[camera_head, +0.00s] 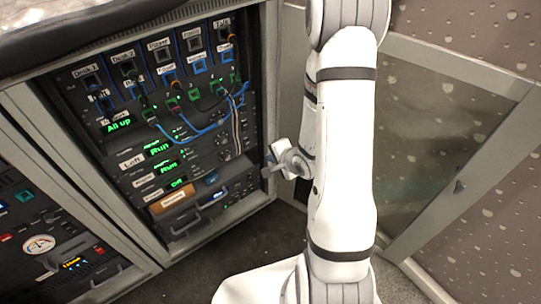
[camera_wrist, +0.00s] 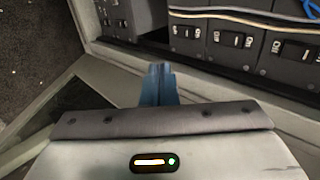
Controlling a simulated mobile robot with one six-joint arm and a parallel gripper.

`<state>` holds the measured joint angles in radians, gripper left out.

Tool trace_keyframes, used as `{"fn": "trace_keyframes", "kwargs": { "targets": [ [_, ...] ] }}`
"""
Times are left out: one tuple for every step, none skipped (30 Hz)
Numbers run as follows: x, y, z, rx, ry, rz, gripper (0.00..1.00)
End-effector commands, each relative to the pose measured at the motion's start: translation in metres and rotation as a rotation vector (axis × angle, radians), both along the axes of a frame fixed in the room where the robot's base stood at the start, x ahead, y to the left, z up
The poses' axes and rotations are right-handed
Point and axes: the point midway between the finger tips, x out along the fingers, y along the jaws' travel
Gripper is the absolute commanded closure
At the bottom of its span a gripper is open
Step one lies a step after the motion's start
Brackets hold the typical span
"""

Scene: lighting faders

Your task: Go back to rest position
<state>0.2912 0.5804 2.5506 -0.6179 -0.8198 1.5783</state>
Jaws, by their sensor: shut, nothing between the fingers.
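My gripper (camera_head: 270,170) sticks out to the left from behind my white arm in the head view. It is in front of the lower right part of the rack panel (camera_head: 218,150) and looks clear of it, though the gap is hard to judge. In the wrist view, the blue-grey fingers (camera_wrist: 158,72) are together with nothing between them. Beyond them are the grey rack frame (camera_wrist: 120,52) and a row of dark modules (camera_wrist: 235,42) with white-labelled switches. My arm hides part of the rack's right side in the head view.
Blue cables (camera_head: 190,132) loop across the rack front. A second rack with a dial (camera_head: 40,244) stands at the lower left. A grey-framed glass panel (camera_head: 435,130) stands right of my arm. Dark floor (camera_head: 235,245) is open below the rack.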

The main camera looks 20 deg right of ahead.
Motion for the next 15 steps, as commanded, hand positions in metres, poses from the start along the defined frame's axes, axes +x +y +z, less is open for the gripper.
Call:
{"fn": "trace_keyframes", "kwargs": {
  "targets": [
    [0.000,0.000,0.000,0.000,0.000,0.000,1.00],
    [0.000,0.000,0.000,0.000,0.000,0.000,1.00],
    [0.000,0.000,0.000,0.000,0.000,0.000,1.00],
    [0.000,0.000,0.000,0.000,0.000,0.000,1.00],
    [0.000,0.000,0.000,0.000,0.001,0.000,1.00],
    [0.000,0.000,0.000,0.000,0.001,0.001,1.00],
    [0.000,0.000,0.000,0.000,0.001,0.001,1.00],
    [0.000,0.000,0.000,0.000,0.001,0.001,1.00],
    [0.000,0.000,0.000,0.000,0.001,0.001,1.00],
    [0.000,0.000,0.000,-0.001,0.001,0.001,1.00],
    [0.000,0.000,0.002,-0.005,0.001,0.003,1.00],
    [0.001,0.000,0.006,-0.016,0.001,0.007,1.00],
    [0.001,-0.001,0.012,-0.033,0.002,0.014,1.00],
    [0.002,-0.002,0.019,-0.054,0.002,0.022,1.00],
    [0.003,-0.004,0.033,-0.095,0.004,0.038,1.00]
  ]
}}
